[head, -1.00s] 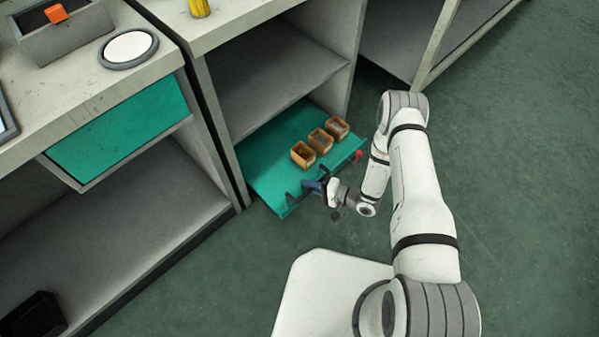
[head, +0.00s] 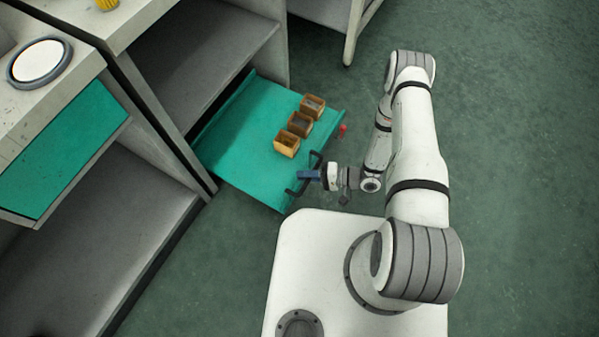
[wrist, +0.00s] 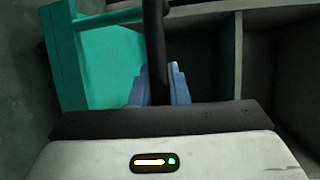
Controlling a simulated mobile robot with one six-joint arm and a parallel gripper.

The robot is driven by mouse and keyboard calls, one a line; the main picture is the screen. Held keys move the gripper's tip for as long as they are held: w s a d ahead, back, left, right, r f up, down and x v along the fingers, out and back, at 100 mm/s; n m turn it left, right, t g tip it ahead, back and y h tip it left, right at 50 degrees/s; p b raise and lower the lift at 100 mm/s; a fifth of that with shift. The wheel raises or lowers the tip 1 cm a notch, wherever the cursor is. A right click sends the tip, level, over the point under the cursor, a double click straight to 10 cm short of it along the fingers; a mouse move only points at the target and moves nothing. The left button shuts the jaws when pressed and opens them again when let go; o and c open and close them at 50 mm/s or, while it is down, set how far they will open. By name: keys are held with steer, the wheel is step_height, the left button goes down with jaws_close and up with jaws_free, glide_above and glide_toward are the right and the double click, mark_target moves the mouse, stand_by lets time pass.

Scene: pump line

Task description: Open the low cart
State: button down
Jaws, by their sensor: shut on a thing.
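The low cart (head: 232,138) is a flat teal platform at floor level under the grey bench, drawn partly out onto the floor. A dark handle (head: 290,191) stands at its front edge. My gripper (head: 308,175), with blue fingers, is shut on this handle. In the wrist view the dark bar of the handle (wrist: 155,45) runs between the blue fingers, with the teal cart (wrist: 108,70) behind it. Several small brown boxes, such as the nearest one (head: 287,144), stand in a row on the cart. The cart's back end is hidden under the bench.
A small red object (head: 342,129) is at the cart's right front corner. The left bench has a teal drawer front (head: 62,150) and a round white disc (head: 39,62) on top. A bench leg (head: 350,35) stands behind. The floor at right is clear.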

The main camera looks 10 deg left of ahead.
steer(key=shift+w, duration=0.45)
steer(key=c, duration=1.7)
jaws_free()
steer(key=shift+c, duration=0.2)
steer(key=o, duration=0.3)
steer(key=shift+s, duration=0.1)
steer(key=shift+o, duration=0.2)
steer(key=d+r+p, duration=0.1)
steer(key=d, duration=0.6)
steer(key=shift+d+r+p, duration=0.2)
steer(key=shift+d+p, duration=0.1)
